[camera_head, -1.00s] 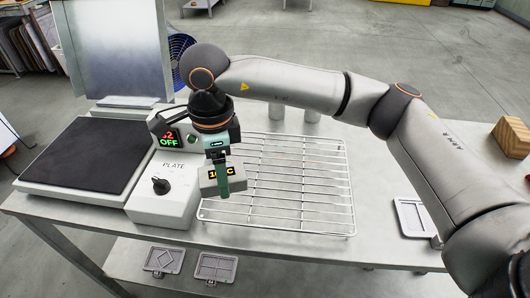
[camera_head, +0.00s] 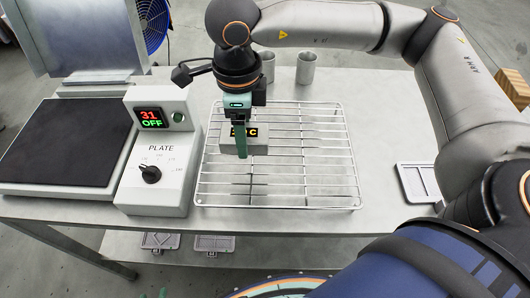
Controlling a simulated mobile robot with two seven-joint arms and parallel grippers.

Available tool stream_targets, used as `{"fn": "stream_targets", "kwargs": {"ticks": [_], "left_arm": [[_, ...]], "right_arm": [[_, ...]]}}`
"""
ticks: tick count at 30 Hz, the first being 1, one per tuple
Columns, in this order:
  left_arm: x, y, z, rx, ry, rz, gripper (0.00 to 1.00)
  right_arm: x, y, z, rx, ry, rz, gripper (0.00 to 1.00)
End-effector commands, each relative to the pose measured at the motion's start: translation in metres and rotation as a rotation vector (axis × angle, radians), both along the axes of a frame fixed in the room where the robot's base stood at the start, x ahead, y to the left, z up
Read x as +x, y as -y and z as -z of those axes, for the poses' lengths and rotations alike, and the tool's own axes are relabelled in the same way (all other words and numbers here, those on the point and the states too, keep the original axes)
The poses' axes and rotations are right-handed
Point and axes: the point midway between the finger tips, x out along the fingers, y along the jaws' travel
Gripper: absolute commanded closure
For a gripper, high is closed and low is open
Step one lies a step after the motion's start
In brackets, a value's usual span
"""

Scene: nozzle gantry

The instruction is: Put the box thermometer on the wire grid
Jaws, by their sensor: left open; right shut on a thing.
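The box thermometer (camera_head: 258,140) is a small grey box with a dark display showing yellow characters. My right gripper (camera_head: 241,148) is shut on it, and one green finger covers part of its front. The box is over the left middle part of the wire grid (camera_head: 330,207), a silver rack on the metal table. I cannot tell whether it touches the wires. Two small green tips at the bottom edge appear to be my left gripper (camera_head: 153,294); they stand apart, with nothing seen between them, and the rest is out of frame.
Left of the grid stands the plate control box (camera_head: 160,190) with a knob and a lit display reading 31 OFF. A dark plate (camera_head: 60,142) lies further left. Two metal cups (camera_head: 306,68) stand behind the grid. A grey tray (camera_head: 418,182) lies to the right.

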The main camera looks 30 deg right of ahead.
Motion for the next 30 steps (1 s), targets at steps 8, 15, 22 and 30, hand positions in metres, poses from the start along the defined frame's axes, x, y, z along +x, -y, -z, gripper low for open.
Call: {"fn": "stream_targets", "kwargs": {"ticks": [8, 15, 22, 30], "left_arm": [[0.0, 0.0, -0.004, 0.0, 0.0, 0.0, 0.5], [0.0, 0.0, -0.01, 0.0, 0.0, 0.0, 0.5], [0.001, 0.0, -0.012, 0.0, 0.001, 0.0, 0.5], [0.001, 0.0, -0.009, 0.0, 0.002, 0.0, 0.5]], "right_arm": [[-0.017, 0.023, 0.036, 0.0, -0.001, -0.002, 1.0], [-0.024, 0.032, 0.06, -0.001, -0.006, -0.002, 1.0], [-0.023, 0.031, 0.078, 0.001, -0.001, -0.001, 1.0], [-0.023, 0.031, 0.081, 0.001, -0.001, -0.001, 1.0]]}}
